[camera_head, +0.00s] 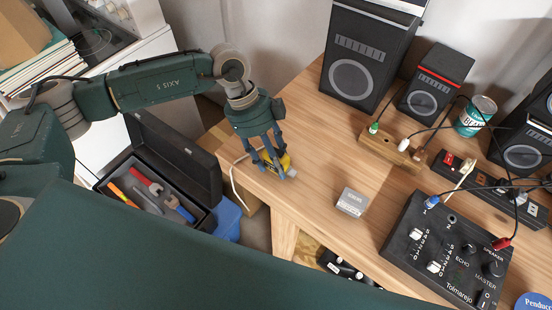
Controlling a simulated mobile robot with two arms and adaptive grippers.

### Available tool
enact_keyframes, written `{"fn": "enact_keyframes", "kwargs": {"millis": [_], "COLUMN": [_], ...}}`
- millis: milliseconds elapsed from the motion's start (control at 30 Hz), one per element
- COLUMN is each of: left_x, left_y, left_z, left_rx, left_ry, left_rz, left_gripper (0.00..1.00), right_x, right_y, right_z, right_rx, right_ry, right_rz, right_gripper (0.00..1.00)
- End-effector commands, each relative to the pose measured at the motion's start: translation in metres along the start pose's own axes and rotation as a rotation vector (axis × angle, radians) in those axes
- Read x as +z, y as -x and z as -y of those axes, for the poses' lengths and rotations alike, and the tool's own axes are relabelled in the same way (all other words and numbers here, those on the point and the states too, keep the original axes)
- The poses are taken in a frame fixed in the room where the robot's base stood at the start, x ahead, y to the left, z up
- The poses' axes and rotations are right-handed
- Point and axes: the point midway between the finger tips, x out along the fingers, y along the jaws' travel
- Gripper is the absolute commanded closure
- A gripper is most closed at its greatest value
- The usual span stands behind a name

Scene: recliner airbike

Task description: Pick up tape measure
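A small yellow and black object (284,161), which looks like the tape measure, lies on the wooden table near its left edge. My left gripper (274,170) points down over it, with its fingers around the object and partly hiding it. I cannot tell whether the fingers press on it or only straddle it. The object appears to rest on the tabletop. My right gripper is not in view.
A small grey box (352,202) sits to the right on the wooden table (315,180). A black mixer (445,250), speakers (365,60), a wooden cable block (390,152) and a can (475,117) stand further right. An open toolbox (150,185) is below left. A white cord hangs at the table's left edge.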

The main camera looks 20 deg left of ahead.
Motion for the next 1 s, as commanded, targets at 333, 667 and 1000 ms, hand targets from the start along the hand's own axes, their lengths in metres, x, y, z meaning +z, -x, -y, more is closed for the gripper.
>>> {"fn": "enact_keyframes", "kwargs": {"millis": [333,667,1000], "left_x": [-0.001,-0.014,-0.051], "left_y": [0.002,0.034,0.123], "left_z": [0.001,0.002,0.002], "left_rx": [-0.002,-0.007,-0.009], "left_ry": [-0.001,-0.004,-0.004], "left_rz": [-0.001,-0.001,0.000], "left_gripper": [0.88,0.88,0.88], "right_x": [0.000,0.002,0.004], "right_y": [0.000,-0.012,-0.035], "right_z": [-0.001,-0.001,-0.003], "right_rx": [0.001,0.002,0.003], "right_ry": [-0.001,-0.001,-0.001], "right_rz": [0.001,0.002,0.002], "right_gripper": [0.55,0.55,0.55]}}
